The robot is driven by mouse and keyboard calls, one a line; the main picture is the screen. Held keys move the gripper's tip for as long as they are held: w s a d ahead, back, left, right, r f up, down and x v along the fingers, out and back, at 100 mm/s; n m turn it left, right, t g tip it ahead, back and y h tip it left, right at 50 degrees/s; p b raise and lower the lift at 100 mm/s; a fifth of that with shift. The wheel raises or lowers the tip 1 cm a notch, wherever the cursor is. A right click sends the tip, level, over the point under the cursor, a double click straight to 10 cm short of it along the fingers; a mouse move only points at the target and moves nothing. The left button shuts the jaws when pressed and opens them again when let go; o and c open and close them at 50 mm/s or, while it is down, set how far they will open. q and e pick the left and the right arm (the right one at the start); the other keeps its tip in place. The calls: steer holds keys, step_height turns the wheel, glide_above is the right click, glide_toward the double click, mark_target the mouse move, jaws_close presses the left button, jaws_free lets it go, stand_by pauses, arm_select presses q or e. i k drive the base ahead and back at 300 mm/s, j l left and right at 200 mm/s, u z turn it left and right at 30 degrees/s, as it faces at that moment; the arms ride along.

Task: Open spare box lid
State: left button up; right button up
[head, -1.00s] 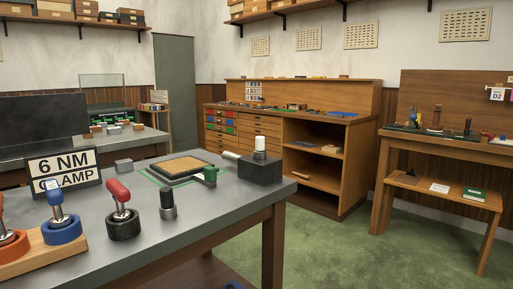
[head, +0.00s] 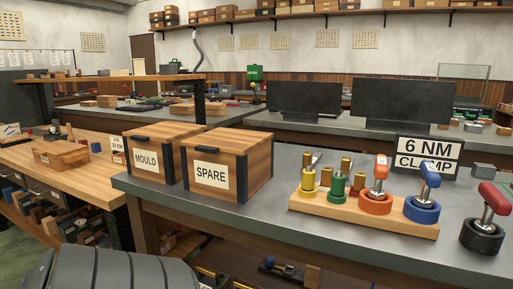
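The spare box (head: 227,165) is a wooden box with black metal corner strips and a paper label reading SPARE. It stands on the left end of the grey-topped bench (head: 300,238). Its lid (head: 222,141) lies flat and closed, with a dark handle at the front edge. A similar wooden box labelled MOULD (head: 148,161) stands close beside it on the left. Neither of my grippers shows in the head view. A dark grey ribbed part, likely of my own arm, fills the bottom left.
To the right of the spare box, a wooden rack (head: 365,213) holds several coloured-handled tools. A 6 NM CLAMP sign (head: 428,154) and a black tool with a red handle (head: 485,222) stand further right. A wooden bench (head: 75,178) is at left.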

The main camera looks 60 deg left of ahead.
mark_target(230, 140)
steer(key=u, duration=2.25)
steer(key=i+j+u, duration=0.4)
steer(key=j+u, duration=0.25)
